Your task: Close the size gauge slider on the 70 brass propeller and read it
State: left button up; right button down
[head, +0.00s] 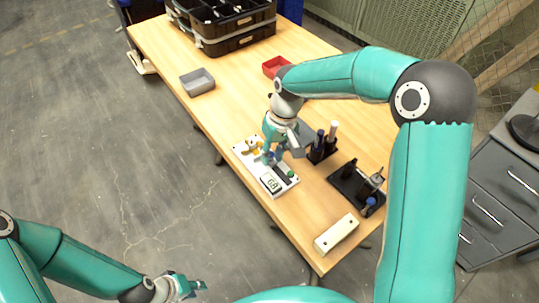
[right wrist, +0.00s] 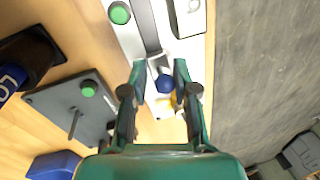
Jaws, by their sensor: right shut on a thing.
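The size gauge (head: 244,151) is a white plate near the table's left edge, with a small display (head: 271,183) whose digits are too small to read surely. Its plate (right wrist: 132,35) and dark rail (right wrist: 148,25) show at the top of the right wrist view. My right gripper (head: 270,157) is shut on the blue slider knob (right wrist: 164,84). The brass propeller (head: 252,147) lies on the gauge beside the knob, and a yellow part of it (right wrist: 175,101) shows behind the fingers. My left gripper (head: 190,288) hangs over the floor, its fingers unclear.
A grey plate with a peg and green button (right wrist: 72,112) stands beside the gauge. A black tool holder (head: 320,153), a black stand (head: 345,185) and a pale block (head: 336,233) are to the right. A grey tray (head: 197,83), a red tray (head: 274,67) and a dark case (head: 235,40) are farther back.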

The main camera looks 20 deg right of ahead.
jog(key=shift+w+a+r, duration=0.1)
jog(key=shift+w+a, duration=0.1)
jog(key=shift+a, duration=0.2)
jog(key=c, duration=1.2)
grip_release()
jog(key=shift+o, duration=0.7)
jog(key=shift+w+a, duration=0.1)
jog(key=shift+w, duration=0.05)
jog(key=shift+d, duration=0.2)
jog(key=shift+r, duration=0.35)
notch_tip(320, 180, up, 11)
jog(key=d, duration=0.2)
